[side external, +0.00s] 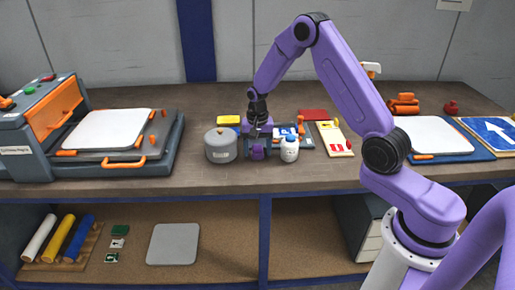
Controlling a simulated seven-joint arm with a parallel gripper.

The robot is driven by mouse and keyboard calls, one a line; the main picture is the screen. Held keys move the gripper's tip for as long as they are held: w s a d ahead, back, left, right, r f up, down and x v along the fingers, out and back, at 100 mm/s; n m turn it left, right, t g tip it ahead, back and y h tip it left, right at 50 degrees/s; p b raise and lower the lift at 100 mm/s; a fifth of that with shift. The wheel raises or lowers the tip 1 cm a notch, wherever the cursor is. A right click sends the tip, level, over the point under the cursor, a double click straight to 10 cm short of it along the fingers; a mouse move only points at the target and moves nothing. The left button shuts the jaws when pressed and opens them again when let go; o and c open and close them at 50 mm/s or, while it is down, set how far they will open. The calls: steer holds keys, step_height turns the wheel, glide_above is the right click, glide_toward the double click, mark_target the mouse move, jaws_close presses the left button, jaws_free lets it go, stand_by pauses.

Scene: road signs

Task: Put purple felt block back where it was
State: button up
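The small purple felt block (258,153) is near the middle of the workbench, directly below my gripper. My gripper (258,147) points down, with its dark fingers around the block's sides. At this size I cannot tell whether the fingers press on the block or whether it rests on the bench.
A yellow block (229,120), a red pad (314,114) and a cream board (334,139) lie nearby. A press machine (40,134) fills the left end.

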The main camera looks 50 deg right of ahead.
mark_target(257, 146)
step_height(257, 146, up, 12)
steer(key=s+a+r+n, duration=0.3)
steer(key=s+a+n, duration=0.15)
steer(key=a, duration=0.25)
steer(key=s+a+r+n, duration=0.1)
steer(key=s+a+n, duration=0.35)
steer(key=s, duration=0.55)
steer(key=s+a+r+n, duration=0.1)
steer(key=s+a+n, duration=0.2)
steer(key=s+n, duration=0.5)
steer(key=s+d+n, duration=0.2)
steer(key=s+n, duration=0.2)
steer(key=s, duration=0.9)
steer(key=shift+s+f+n, duration=0.2)
steer(key=shift+s+n, duration=0.05)
steer(key=shift+n, duration=0.05)
steer(key=shift+d, duration=0.1)
